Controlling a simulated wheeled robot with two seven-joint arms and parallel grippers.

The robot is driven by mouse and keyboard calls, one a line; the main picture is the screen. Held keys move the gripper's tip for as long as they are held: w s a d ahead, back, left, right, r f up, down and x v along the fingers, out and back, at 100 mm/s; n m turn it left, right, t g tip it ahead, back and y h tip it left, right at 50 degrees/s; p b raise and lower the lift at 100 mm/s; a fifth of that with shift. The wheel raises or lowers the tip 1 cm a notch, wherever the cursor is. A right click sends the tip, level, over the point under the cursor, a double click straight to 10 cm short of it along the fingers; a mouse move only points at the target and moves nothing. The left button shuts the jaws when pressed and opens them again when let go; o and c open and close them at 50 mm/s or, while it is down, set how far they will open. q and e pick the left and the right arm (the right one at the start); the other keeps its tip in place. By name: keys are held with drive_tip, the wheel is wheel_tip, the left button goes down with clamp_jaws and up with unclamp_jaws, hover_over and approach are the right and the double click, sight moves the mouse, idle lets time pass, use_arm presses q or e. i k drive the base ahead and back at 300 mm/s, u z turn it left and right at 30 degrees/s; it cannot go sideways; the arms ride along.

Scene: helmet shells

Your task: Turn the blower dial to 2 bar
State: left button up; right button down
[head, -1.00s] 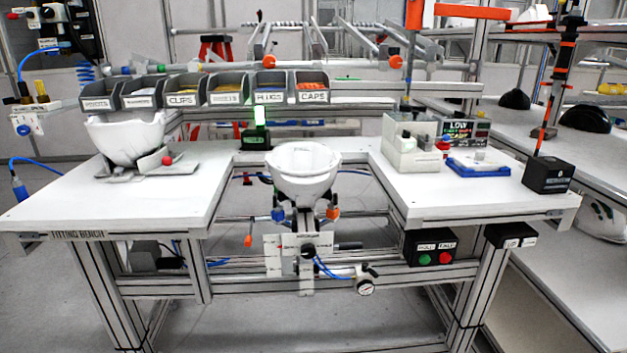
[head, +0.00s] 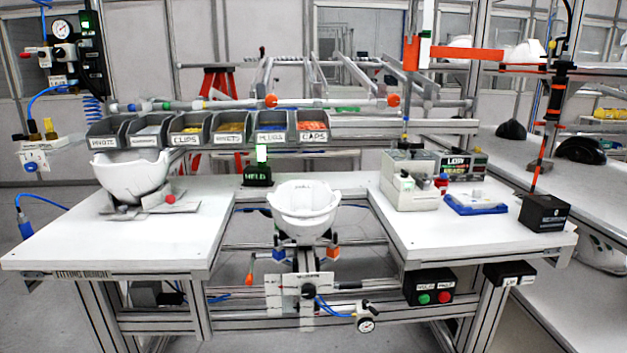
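At the upper left of the head view, a round white pressure gauge (head: 62,30) sits on a wall-mounted air unit (head: 64,54) with several knobs and fittings. A dark box with a small green display (head: 86,20) stands beside it. A second small gauge (head: 366,325) hangs under the helmet fixture at the end of a blue tube. I cannot tell which knob is the blower dial, and the gauge readings are too small to read. Neither of my grippers is in view.
The fitting bench (head: 150,240) carries a white shell (head: 132,178) at left and another shell (head: 304,208) on the middle fixture. Labelled bins (head: 230,128) line the back. A black box with green and red buttons (head: 430,288) hangs at front right. Blue hoses run at left.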

sight(31, 167)
drive_tip(key=u, duration=1.4)
drive_tip(key=k, duration=1.15)
drive_tip(key=u, duration=1.25)
drive_tip(key=i, duration=1.7)
drive_tip(key=u, duration=0.45)
drive_tip(key=i, duration=1.8)
drive_tip(key=z, duration=1.75)
drive_tip(key=i, duration=0.85)
drive_tip(key=z, duration=0.75)
